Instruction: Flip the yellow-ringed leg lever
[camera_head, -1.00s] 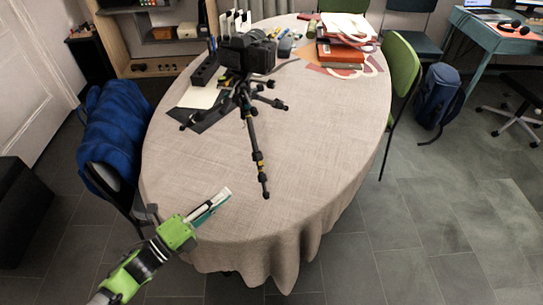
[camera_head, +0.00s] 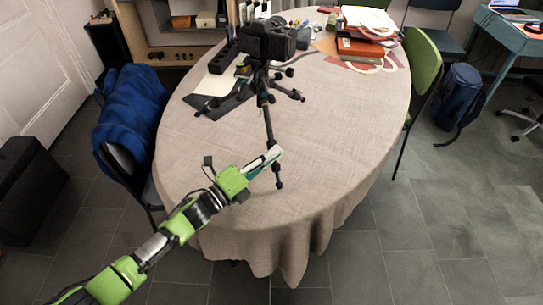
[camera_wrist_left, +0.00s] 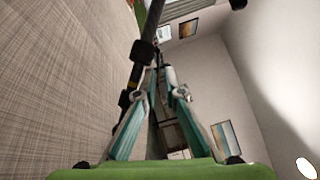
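A black camera (camera_head: 268,40) stands on a black tripod (camera_head: 266,105) on the table. In the left wrist view the leg (camera_wrist_left: 145,50) runs down to the left fingertip, with a small yellow band (camera_wrist_left: 134,96) beside that finger. My left gripper shows there too (camera_wrist_left: 161,94), its teal fingers apart with nothing clearly held. I cannot tell whether the left finger touches the leg. The lever itself is not clear. My right gripper is not in view.
The oval table (camera_head: 340,125) has a beige cloth and clear room right of the tripod. Books (camera_head: 365,40) are piled at the back right. A chair with a blue jacket (camera_head: 140,115) stands left, a green chair (camera_head: 424,60) right.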

